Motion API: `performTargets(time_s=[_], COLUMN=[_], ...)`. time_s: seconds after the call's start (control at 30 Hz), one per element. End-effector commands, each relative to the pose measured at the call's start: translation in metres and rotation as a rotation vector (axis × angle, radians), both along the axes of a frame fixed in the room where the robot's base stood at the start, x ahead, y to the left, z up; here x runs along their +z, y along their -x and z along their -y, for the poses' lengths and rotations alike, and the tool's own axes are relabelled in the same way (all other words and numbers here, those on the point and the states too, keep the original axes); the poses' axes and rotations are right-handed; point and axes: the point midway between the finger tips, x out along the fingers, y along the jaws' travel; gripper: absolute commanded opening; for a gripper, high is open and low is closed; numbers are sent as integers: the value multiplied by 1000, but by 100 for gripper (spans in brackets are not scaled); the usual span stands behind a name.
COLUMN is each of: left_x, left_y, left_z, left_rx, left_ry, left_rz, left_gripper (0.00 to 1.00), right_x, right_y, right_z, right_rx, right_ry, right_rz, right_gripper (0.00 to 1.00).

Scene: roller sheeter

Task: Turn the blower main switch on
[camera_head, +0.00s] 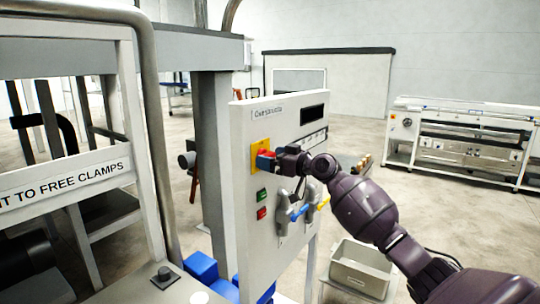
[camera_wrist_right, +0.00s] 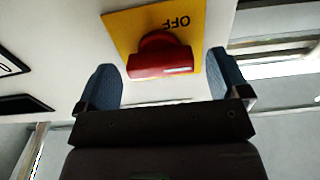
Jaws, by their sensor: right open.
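The blower main switch is a red rotary knob (camera_wrist_right: 160,58) on a yellow square plate (camera_wrist_right: 213,30). The word OFF shows upside down on the plate in the right wrist view. In the head view the yellow plate (camera_head: 255,148) is on the upper left of a white control panel (camera_head: 285,125), with the knob partly hidden by my right gripper (camera_head: 268,161). My right gripper is open in front of the knob. Its two blue fingertips (camera_wrist_right: 166,80) stand either side of the knob, with visible gaps. My left gripper is not in view.
Below the switch are a green button (camera_head: 262,195) and a red button (camera_head: 262,213). Handles with blue and yellow parts (camera_head: 300,211) stick out lower on the panel. A grey bin (camera_head: 361,268) stands at the lower right. A grey post (camera_head: 215,150) is left of the panel.

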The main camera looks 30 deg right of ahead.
Motion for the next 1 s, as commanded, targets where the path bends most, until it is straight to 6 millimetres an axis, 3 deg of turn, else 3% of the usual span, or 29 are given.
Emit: performTargets(time_s=[0.47, 0.77, 1.0], left_x=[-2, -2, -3], left_y=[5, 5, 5], left_z=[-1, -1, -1], left_rx=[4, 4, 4], left_ry=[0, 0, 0], left_rz=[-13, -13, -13], left_gripper=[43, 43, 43], right_x=[-1, 0, -1], right_y=[-10, -10, -10], right_z=[-4, -4, -4], right_rx=[0, 0, 0], right_ry=[0, 0, -14], right_rz=[-1, -1, -7], right_gripper=[92, 46, 44])
